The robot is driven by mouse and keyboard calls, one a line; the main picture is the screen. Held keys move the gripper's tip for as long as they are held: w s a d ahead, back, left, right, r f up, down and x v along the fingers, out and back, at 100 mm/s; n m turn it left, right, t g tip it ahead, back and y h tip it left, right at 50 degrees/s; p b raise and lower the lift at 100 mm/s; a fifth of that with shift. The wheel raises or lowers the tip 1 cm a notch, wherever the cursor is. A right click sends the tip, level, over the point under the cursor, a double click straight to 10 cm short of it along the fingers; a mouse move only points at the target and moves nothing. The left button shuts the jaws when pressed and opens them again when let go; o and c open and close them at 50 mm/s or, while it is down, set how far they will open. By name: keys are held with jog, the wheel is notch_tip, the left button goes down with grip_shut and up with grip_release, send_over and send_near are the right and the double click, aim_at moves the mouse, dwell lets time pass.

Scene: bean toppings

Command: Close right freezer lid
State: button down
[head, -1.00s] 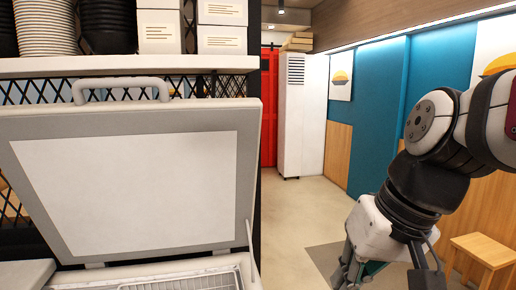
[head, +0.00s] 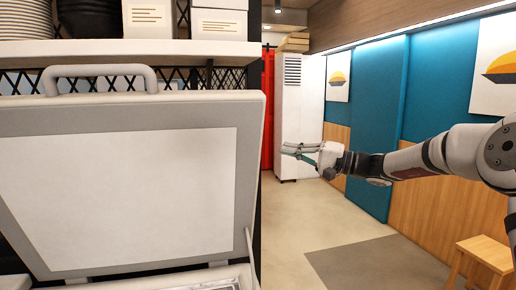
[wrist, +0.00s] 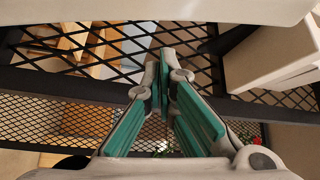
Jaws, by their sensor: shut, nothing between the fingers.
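The right freezer lid (head: 130,195) stands raised and open in the head view, its pale inner panel facing me and its handle (head: 98,72) along the top edge. A strip of the freezer's body (head: 150,282) shows below it at the bottom edge. My gripper (head: 284,148) is to the right of the lid, at about the height of its upper part in the picture, pointing left and apart from it. In the wrist view the teal-padded fingers (wrist: 164,62) are shut with nothing between them. A pale edge at the top of the wrist view may be the lid; I cannot tell.
A shelf (head: 130,53) with boxes (head: 218,22) and stacked bowls runs above and behind the lid. Black mesh (wrist: 95,45) fills the wrist view. A wooden stool (head: 485,252) stands at lower right. The floor (head: 330,225) between is clear.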

jog(key=s+p+x, duration=0.1)
jog(key=x, duration=0.6)
jog(key=shift+a+t+p, duration=0.25)
jog(key=shift+t+p, duration=0.05)
jog(key=shift+t, duration=0.1)
dwell(0.3)
jog(key=shift+w, duration=0.1)
